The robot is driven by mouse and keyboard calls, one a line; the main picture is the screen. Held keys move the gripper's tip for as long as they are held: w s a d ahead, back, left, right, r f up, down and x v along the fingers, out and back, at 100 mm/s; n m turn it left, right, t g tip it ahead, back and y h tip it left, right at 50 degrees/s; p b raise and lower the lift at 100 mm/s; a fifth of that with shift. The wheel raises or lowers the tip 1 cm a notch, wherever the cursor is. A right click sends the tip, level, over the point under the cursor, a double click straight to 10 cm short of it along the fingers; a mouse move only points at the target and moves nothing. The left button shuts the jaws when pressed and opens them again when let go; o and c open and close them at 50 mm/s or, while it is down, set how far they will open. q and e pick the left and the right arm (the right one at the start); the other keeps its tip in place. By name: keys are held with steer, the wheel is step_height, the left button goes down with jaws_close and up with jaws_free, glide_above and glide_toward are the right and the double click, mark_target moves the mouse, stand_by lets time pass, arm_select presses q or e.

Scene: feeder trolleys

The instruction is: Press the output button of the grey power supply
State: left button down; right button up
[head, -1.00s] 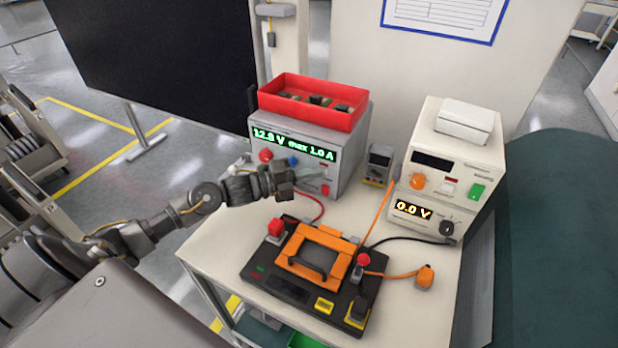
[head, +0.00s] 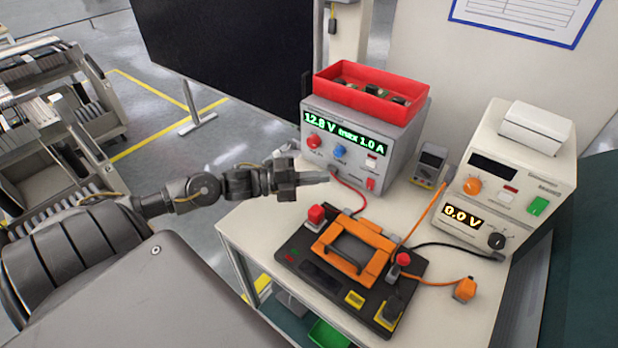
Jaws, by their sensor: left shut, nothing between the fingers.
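The grey power supply (head: 408,140) stands at the back of the bench. Its green display (head: 346,134) reads about 12.8 V, max 1.0 A. Its front carries a red knob (head: 314,141), a blue knob (head: 340,151), a small pale button with a red mark above it (head: 371,162) and a red rocker switch (head: 370,184). Which one is the output button I cannot read. My left gripper (head: 326,177) is shut and empty, its tips in front of the supply's lower left, apart from the pale button in the picture. My right gripper is not in view.
A red bin (head: 360,94) sits on the supply. A black fixture with an orange frame (head: 355,250) lies in front, with red and black leads. A beige supply (head: 520,165) reading 0.0 V and a small meter (head: 430,165) stand to the right.

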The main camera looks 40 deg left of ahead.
arm_select(q)
steer(key=shift+v, duration=1.05)
steer(key=shift+d, duration=0.1)
steer(key=shift+s+r, duration=0.1)
step_height(320, 180, up, 7)
steer(key=p, duration=0.5)
steer(key=shift+p, duration=0.35)
